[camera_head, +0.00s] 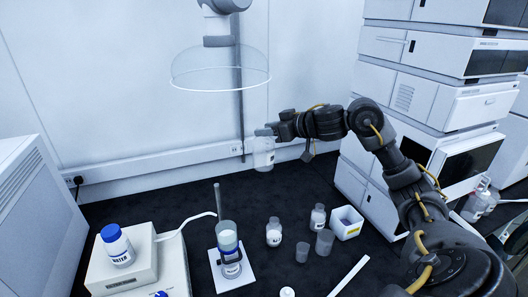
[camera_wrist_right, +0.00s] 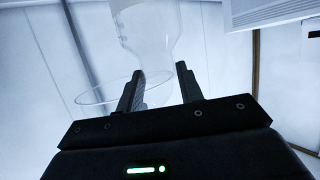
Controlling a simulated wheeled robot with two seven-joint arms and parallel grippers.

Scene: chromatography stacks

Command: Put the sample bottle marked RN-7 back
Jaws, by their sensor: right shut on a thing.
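My right gripper (camera_head: 268,130) is shut on a clear bottle (camera_head: 263,152), holding it at its upper end, raised above the dark bench near the back wall. The bottle hangs roughly upright and has a label too small to read, so I cannot tell whether it says RN-7. In the right wrist view the bottle (camera_wrist_right: 145,35) shows beyond my right fingers (camera_wrist_right: 160,88). Similar small labelled bottles stand on the bench, one in the middle (camera_head: 274,233) and one farther right (camera_head: 318,217). My left gripper is not in view.
A clear dome (camera_head: 220,72) hangs behind and above. Instrument stacks (camera_head: 430,100) stand right.

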